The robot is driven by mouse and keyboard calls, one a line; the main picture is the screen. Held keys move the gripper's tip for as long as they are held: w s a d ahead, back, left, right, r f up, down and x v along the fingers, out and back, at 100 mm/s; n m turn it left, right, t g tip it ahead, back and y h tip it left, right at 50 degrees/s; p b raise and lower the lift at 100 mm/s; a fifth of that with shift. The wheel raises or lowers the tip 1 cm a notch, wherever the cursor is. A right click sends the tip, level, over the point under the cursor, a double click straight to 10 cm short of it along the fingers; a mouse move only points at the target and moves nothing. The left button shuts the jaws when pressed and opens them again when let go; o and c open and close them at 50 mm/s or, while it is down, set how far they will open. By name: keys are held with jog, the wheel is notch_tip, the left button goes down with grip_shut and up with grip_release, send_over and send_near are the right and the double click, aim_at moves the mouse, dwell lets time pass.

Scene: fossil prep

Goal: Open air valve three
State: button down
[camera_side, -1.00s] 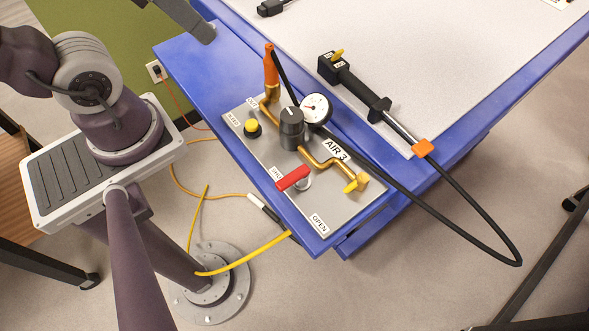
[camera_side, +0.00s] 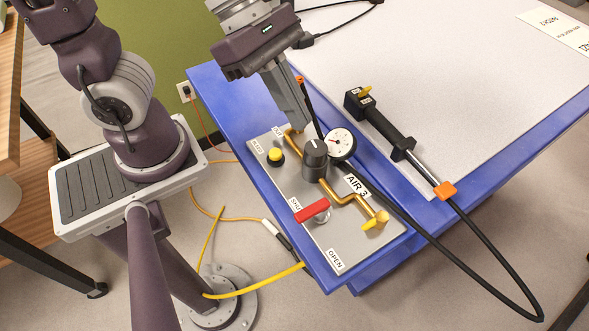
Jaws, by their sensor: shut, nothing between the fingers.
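The AIR 3 valve panel (camera_side: 285,215) is a grey plate on the blue table edge. Its red lever handle (camera_side: 311,210) lies over a round metal pivot, beside the SHUT label (camera_side: 295,203). The OPEN label (camera_side: 335,260) is at the panel's near corner, apart from the lever. My gripper (camera_side: 307,132) is shut and empty, pointing down over the far end of the panel. It is above and beyond the lever, not touching it.
Brass pipe ends at a yellow tap (camera_side: 376,221). A black hand tool (camera_side: 385,128) with a hose lies to the right.

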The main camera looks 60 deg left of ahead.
aim_at(312, 215)
jog(key=s+m+g, duration=0.1)
jog(key=s+a+f+m+y, duration=0.1)
jog(key=m, duration=0.1)
jog(key=s+a+f+m+g, duration=0.1)
jog(key=shift+s+a+g, duration=0.2)
jog(key=shift+s+g, duration=0.05)
jog(key=shift+g, duration=0.05)
jog(key=shift+f, duration=0.1)
jog(key=x, duration=1)
jog(key=shift+a+f, duration=0.15)
jog(key=shift+a, duration=0.1)
jog(key=d, duration=0.3)
jog(key=shift+d, duration=0.6)
